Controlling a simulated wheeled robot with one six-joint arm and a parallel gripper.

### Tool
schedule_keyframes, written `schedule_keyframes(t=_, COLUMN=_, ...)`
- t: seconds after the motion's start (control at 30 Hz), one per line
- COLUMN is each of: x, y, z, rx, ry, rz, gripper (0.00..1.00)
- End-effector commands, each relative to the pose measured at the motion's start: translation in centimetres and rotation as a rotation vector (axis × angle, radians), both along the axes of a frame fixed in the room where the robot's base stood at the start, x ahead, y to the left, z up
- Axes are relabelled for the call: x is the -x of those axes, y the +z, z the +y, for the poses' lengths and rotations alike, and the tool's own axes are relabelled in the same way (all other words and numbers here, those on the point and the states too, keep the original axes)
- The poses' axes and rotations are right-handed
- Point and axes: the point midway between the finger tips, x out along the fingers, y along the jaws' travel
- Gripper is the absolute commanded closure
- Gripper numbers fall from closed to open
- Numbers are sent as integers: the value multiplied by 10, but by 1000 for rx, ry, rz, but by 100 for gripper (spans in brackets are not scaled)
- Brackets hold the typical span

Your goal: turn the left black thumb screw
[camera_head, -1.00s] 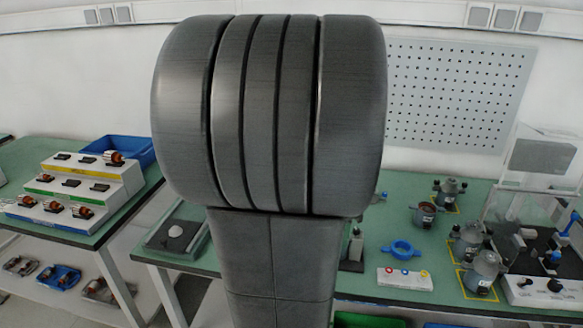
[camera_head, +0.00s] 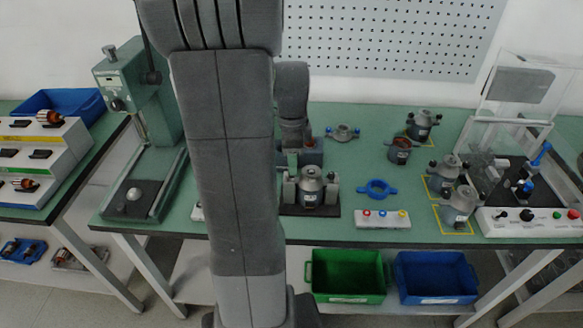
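A grey motor housing (camera_head: 310,187) stands upright in a dark fixture (camera_head: 312,211) on the green bench, with small grey parts at its left and right sides. I cannot make out for sure which of these is the left black thumb screw. My arm crosses the picture in front of the bench. Its wrist (camera_head: 292,105) hangs down behind the fixture. My gripper (camera_head: 300,158) seems to be just behind and above the housing, small and partly hidden, so I cannot tell whether it touches anything or how its fingers stand.
To the right are a blue ring (camera_head: 377,188), a white button box (camera_head: 383,219), several more housings (camera_head: 459,208) and a test station (camera_head: 525,221) with a clear cover. A green press (camera_head: 131,92) stands left. Green (camera_head: 347,276) and blue (camera_head: 437,276) bins sit below.

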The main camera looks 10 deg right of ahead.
Motion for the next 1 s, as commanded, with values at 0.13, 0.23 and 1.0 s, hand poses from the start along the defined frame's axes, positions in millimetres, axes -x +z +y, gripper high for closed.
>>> schedule_keyframes(t=0.13, x=0, y=-22, z=0, rx=-1, ry=0, rz=3, gripper=60)
schedule_keyframes(t=0.23, x=1, y=-31, z=0, rx=0, ry=1, rz=2, gripper=60)
schedule_keyframes(t=1.0, x=0, y=-35, z=0, rx=0, ry=6, rz=0, gripper=100)
